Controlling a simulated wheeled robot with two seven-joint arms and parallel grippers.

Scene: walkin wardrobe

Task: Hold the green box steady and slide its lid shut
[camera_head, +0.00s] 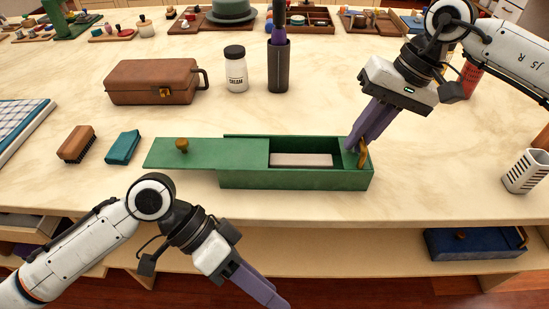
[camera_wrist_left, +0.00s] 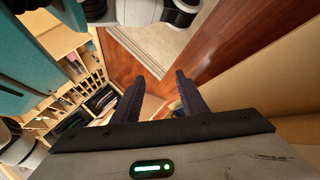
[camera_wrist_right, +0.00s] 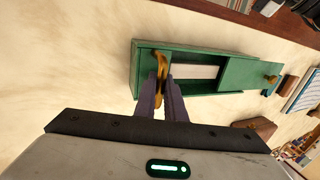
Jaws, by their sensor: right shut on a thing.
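The green box (camera_head: 298,181) stands near the front edge of the table. Its green lid (camera_head: 215,154) is slid out to the left, so the right half is open and shows a pale block (camera_head: 301,160) inside. A brass knob (camera_head: 182,145) sits on the lid's left end. My right gripper (camera_head: 357,146) is shut on the brass handle (camera_head: 364,153) at the box's right end; the right wrist view shows the handle (camera_wrist_right: 160,66) between its fingers. My left gripper (camera_head: 270,299) hangs low in front of the table edge; its fingers (camera_wrist_left: 160,93) are apart and empty.
A brown case (camera_head: 153,82), a white jar (camera_head: 236,69) and a dark cup (camera_head: 278,66) stand behind. A white holder (camera_head: 526,171) is at right. A blue box (camera_head: 470,243) sits on the shelf below.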

